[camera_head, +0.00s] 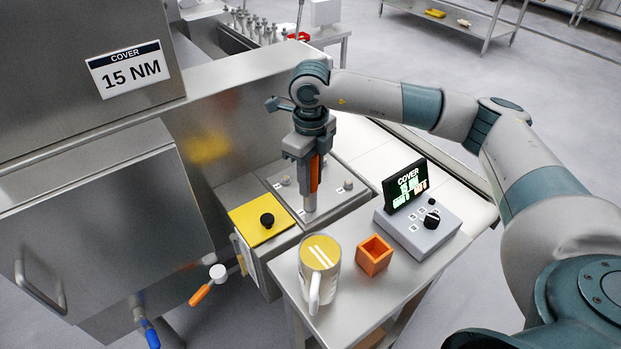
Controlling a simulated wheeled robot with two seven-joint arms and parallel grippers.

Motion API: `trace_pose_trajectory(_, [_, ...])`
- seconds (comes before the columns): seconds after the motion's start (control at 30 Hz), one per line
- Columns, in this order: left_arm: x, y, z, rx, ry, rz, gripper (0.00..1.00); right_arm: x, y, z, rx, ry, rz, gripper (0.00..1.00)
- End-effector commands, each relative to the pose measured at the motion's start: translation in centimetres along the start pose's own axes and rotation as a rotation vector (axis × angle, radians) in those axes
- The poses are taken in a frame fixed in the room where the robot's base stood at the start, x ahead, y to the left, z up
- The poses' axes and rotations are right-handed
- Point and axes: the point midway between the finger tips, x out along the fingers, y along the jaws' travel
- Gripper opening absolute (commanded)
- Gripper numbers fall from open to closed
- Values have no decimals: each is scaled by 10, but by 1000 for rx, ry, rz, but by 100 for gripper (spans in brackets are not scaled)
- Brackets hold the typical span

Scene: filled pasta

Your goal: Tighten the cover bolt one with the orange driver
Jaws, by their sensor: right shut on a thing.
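My right gripper (310,154) points down over the steel cover plate (331,192) and is shut on the orange driver (315,172). The driver stands upright, and its grey lower end reaches down to the front of the plate. A small bolt (285,181) shows at the plate's left and another bolt (348,185) at its right. The bolt under the driver's tip is hidden. A sign (129,69) reads "COVER 15 NM". A small black display (407,189) reads "COVER" with green and orange text too small to read surely. My left gripper is not in view.
A grey control box (418,226) with a black knob, an open orange holder (374,256) and a yellow-topped mug (319,269) stand on the steel table in front. A yellow plate (261,219) with a black knob lies left of the cover. An orange-handled lever (201,294) sticks out lower left.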

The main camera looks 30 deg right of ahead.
Motion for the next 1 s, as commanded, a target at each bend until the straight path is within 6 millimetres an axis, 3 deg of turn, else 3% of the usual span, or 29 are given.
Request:
trace_pose_trajectory(0.37, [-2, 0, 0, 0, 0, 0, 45, -5, 0, 0, 0, -2, 0, 0])
trace_pose_trajectory(1.0, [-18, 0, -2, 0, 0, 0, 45, -45, 0, 1, 0, -2, 0, 0])
